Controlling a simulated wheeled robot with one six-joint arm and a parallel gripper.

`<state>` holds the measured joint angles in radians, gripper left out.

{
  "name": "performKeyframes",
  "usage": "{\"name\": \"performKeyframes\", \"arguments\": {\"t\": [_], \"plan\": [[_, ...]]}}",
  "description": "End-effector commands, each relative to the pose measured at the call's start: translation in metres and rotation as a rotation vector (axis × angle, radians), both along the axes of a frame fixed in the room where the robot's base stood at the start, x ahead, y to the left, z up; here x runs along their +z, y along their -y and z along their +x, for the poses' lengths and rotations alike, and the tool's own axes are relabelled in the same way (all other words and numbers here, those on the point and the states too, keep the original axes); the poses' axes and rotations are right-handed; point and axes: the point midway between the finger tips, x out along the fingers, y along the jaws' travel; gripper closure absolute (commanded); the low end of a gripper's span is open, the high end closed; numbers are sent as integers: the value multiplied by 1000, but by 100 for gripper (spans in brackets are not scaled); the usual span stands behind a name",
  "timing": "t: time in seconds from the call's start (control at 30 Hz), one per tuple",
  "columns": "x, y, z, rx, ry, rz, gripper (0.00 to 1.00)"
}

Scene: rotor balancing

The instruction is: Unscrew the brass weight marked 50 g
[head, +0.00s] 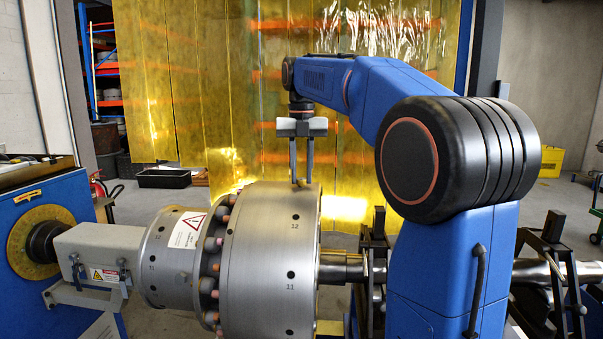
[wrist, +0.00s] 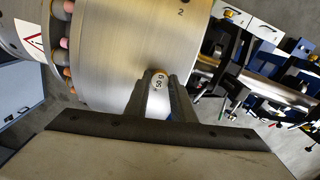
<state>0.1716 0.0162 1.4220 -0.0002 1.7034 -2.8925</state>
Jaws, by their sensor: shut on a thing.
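The weight marked 50 g (wrist: 158,84) shows in the wrist view between the two fingers of my gripper (wrist: 160,88), at the edge of the large steel rotor drum (wrist: 110,45). Its marked end face looks pale, with a brass-coloured edge at the top. My gripper is shut on it. In the head view my gripper (head: 301,183) points down at the top of the drum (head: 262,255), near its right-hand rim. The weight is too small and too hidden there to make out. I cannot tell how far its thread sits in the drum.
A smaller flanged drum with a warning label (head: 188,231) joins the rotor at left, with a ring of bolts between. The blue drive housing (head: 60,215) stands at far left. Bearing supports (head: 372,262) hold the shaft at right. A yellow strip curtain (head: 200,90) hangs behind.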

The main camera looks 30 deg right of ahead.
Motion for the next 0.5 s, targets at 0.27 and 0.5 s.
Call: {"name": "performKeyframes", "arguments": {"t": [0.27, 0.5], "plan": [[2, 0, 0, 34, 0, 0, 99], [7, 0, 0, 33, 0, 0, 99]]}}
